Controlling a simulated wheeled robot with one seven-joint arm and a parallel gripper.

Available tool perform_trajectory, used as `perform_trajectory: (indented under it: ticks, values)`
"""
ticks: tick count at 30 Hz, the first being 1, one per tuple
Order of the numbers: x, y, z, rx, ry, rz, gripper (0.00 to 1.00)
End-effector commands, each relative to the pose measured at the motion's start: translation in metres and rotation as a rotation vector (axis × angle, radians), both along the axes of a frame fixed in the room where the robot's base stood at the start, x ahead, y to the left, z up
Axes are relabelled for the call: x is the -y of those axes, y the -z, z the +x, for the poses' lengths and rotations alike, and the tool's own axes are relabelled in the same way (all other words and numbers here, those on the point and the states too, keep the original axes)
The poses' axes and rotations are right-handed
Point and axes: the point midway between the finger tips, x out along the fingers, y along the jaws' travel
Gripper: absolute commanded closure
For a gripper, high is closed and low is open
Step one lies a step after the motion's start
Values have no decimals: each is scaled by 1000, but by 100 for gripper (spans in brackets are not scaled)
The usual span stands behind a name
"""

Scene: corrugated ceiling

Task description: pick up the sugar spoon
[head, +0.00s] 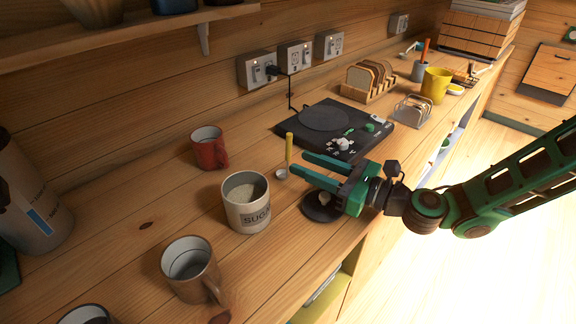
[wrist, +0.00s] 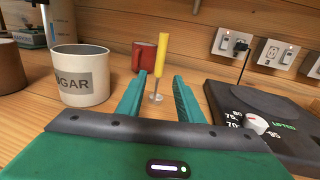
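The sugar spoon has a yellow handle (head: 289,148) and a small metal bowl (head: 281,174). It stands upright, bowl down, on the wooden counter, just right of the sugar canister (head: 248,212). In the wrist view the yellow handle (wrist: 161,55) rises between my two green fingers, with the bowl (wrist: 155,97) low behind them. My gripper (head: 308,168) is open and empty, and its fingers point left toward the spoon. In the wrist view my gripper (wrist: 158,95) has a clear gap, and the spoon seems to be at or just beyond the fingertips.
A red mug (head: 208,149) stands behind the spoon. A black hotplate (head: 337,128) lies to the right. A dark round lid (head: 322,206) lies under my gripper near the counter's front edge. A brown mug (head: 191,270) stands front left. Wall sockets (head: 294,57) line the back wall.

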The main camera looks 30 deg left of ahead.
Motion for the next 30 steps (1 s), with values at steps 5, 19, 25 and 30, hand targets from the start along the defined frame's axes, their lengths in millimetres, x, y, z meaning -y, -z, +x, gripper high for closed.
perform_trajectory:
  ticks: [5,19,25,30]
  values:
    - [-12,-1,-1,0,-3,1,67]
    - [-56,-1,2,1,-2,0,67]
    - [-56,-1,3,1,-2,0,76]
    - [-55,-1,3,1,-2,0,100]
